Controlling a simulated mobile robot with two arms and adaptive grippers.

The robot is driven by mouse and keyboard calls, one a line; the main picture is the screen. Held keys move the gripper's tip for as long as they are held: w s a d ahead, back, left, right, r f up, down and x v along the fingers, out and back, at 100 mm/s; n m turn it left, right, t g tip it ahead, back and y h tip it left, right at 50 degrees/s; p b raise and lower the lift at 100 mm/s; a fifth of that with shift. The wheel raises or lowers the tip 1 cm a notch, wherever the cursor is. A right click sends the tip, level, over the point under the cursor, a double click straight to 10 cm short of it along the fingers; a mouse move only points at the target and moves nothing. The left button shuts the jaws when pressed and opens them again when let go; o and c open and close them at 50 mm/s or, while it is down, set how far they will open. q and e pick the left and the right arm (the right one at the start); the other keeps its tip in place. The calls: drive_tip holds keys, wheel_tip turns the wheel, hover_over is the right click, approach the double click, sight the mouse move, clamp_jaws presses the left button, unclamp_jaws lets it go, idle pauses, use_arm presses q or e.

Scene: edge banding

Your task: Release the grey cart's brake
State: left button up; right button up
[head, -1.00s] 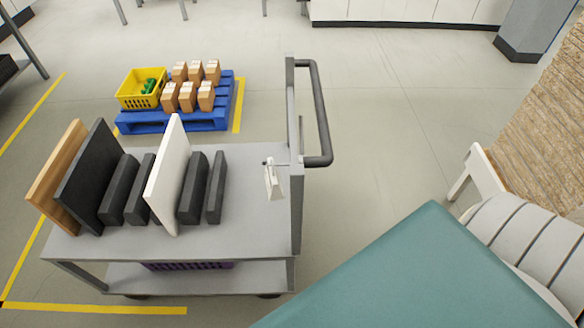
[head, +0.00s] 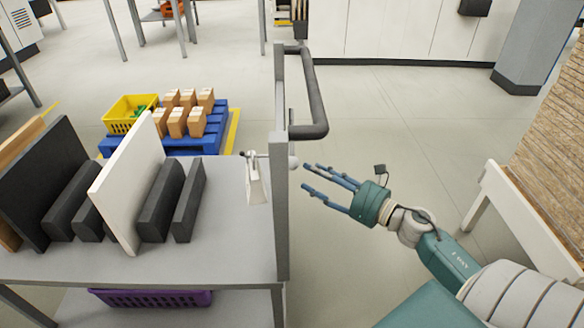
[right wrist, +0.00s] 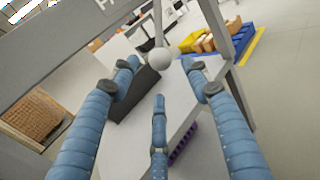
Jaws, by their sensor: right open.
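The grey cart (head: 232,228) stands at left centre in the head view, with an upright post and a dark push handle (head: 318,100) at its right end. A lever with a light round knob (head: 293,162) sticks out to the right past the post; I take it for the brake lever. The knob also shows in the right wrist view (right wrist: 160,59). My right gripper (head: 307,177) is open and empty, just right of the knob. In the right wrist view its blue fingers spread around the line to the knob; contact cannot be told. My left gripper is out of view.
A white tag (head: 257,185) hangs from the lever. Dark, white and wooden boards stand on the cart, and a purple basket (head: 150,298) sits below. A blue pallet (head: 215,128) with boxes is behind. A white-framed table (head: 520,205) is at right.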

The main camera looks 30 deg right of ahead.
sight(292, 164)
drive_tip(key=x, duration=0.8)
drive_tip(key=shift+w+d+f, duration=0.1)
clamp_jaws()
